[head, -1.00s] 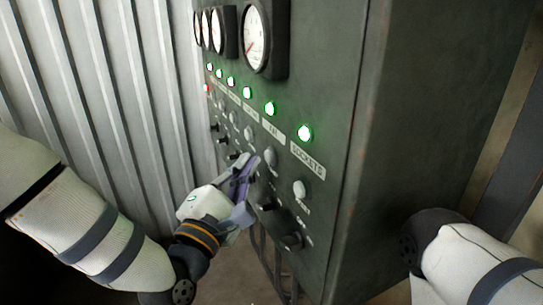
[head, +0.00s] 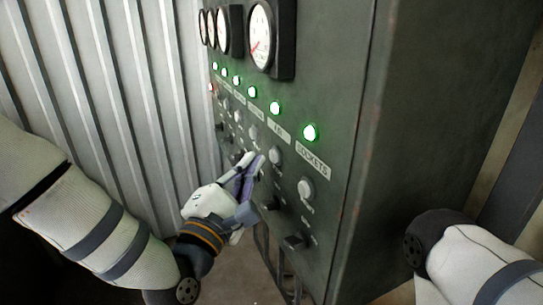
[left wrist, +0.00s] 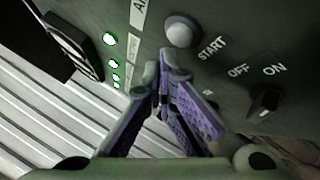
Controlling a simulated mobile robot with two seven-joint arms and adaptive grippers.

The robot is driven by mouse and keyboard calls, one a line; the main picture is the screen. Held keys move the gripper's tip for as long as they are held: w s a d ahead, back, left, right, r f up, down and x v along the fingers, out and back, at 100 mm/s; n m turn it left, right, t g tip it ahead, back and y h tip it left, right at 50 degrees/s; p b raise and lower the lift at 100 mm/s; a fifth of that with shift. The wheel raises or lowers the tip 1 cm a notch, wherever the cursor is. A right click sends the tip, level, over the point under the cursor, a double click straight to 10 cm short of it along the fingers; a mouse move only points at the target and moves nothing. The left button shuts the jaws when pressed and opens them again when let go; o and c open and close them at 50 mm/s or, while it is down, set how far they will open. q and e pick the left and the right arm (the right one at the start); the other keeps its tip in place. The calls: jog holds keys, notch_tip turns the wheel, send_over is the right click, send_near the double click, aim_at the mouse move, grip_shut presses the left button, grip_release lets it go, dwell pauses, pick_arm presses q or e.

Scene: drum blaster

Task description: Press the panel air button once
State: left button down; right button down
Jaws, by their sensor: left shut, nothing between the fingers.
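The green control panel (head: 350,120) carries a row of round pale buttons under printed labels. The air button (head: 276,155) is a grey-white dome under the "AIR" label (head: 278,133). In the left wrist view it (left wrist: 183,30) sits near the top centre, beside the word "START". My left gripper (head: 257,163) is shut and empty, its purple-padded fingers just left of and slightly below the air button in the head view. In the left wrist view the fingertips (left wrist: 164,68) end just short of the dome, and I cannot tell whether they touch the panel. My right gripper is out of view.
The lockets button (head: 305,188) is to the right. Black on/off knobs (head: 294,242) sit below the buttons. Green lamps (head: 310,132) glow above the labels, with gauges (head: 262,37) higher up. A corrugated metal wall (head: 110,90) stands left.

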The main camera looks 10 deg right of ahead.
pick_arm(q)
jog(key=shift+w+d, duration=0.15)
jog(key=shift+d, duration=0.25)
jog(key=shift+w+d, duration=0.15)
jog(key=shift+d, duration=0.3)
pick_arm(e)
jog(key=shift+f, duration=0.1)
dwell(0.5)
pick_arm(q)
jog(key=shift+a, duration=0.1)
jog(key=shift+s+a, duration=0.3)
jog(key=shift+a, duration=0.45)
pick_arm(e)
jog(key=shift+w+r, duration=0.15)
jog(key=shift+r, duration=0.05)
pick_arm(q)
jog(key=a, duration=0.1)
jog(key=s+a+p, duration=0.1)
jog(key=a, duration=0.2)
jog(key=shift+s+a, duration=0.3)
jog(key=shift+a, duration=0.1)
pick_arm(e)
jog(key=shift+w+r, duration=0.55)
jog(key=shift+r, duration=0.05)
